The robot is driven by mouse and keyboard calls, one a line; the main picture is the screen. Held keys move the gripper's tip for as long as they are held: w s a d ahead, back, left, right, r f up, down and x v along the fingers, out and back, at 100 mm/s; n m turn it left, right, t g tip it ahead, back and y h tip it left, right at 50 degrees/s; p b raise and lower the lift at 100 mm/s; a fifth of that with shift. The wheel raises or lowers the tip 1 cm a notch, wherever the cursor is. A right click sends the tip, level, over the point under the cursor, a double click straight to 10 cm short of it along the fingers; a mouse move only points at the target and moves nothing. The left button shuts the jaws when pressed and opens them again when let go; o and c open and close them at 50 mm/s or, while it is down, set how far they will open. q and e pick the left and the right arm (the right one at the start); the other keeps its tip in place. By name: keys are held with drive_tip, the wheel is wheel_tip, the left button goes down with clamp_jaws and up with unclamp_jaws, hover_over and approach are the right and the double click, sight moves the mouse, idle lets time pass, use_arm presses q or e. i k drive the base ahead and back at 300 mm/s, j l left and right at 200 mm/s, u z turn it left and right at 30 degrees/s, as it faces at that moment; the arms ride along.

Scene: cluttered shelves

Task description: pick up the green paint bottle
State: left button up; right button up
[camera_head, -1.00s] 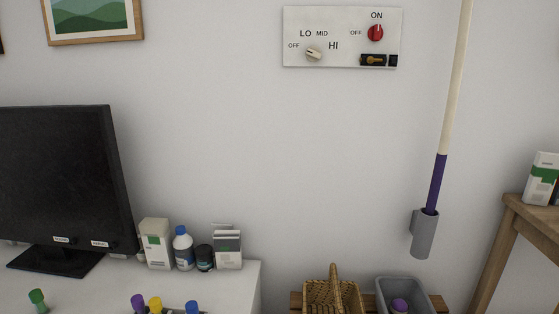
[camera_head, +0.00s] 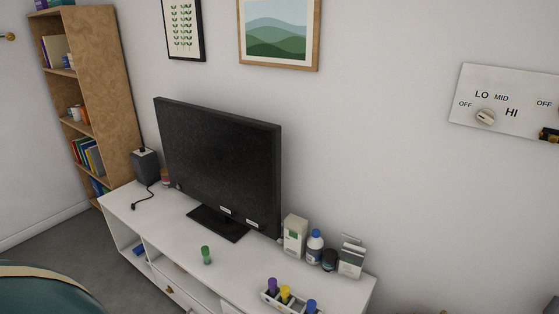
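A small green bottle with a darker green cap (camera_head: 206,255) stands upright on the white cabinet top (camera_head: 165,222), near its front edge and in front of the black screen's foot. It stands apart from the other things. A white holder (camera_head: 292,301) to its right carries bottles with purple (camera_head: 272,285), yellow (camera_head: 285,292) and blue (camera_head: 311,306) caps. Neither of my grippers shows in this view.
The black screen (camera_head: 215,160) stands behind the green bottle. A white carton (camera_head: 294,236), a blue-capped bottle (camera_head: 315,243), a dark jar (camera_head: 330,260) and another box (camera_head: 351,258) stand to the right. A dark speaker (camera_head: 146,167) is at the far left. A dark green rounded thing (camera_head: 45,292) fills the lower left corner.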

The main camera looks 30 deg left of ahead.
sight(205, 250)
drive_tip(key=u, duration=1.6)
drive_tip(key=i+j, duration=0.3)
drive_tip(key=j, duration=0.15)
drive_tip(key=i+j+z, duration=0.1)
drive_tip(key=i+j, duration=0.5)
drive_tip(key=j, duration=0.25)
drive_tip(key=z, duration=0.05)
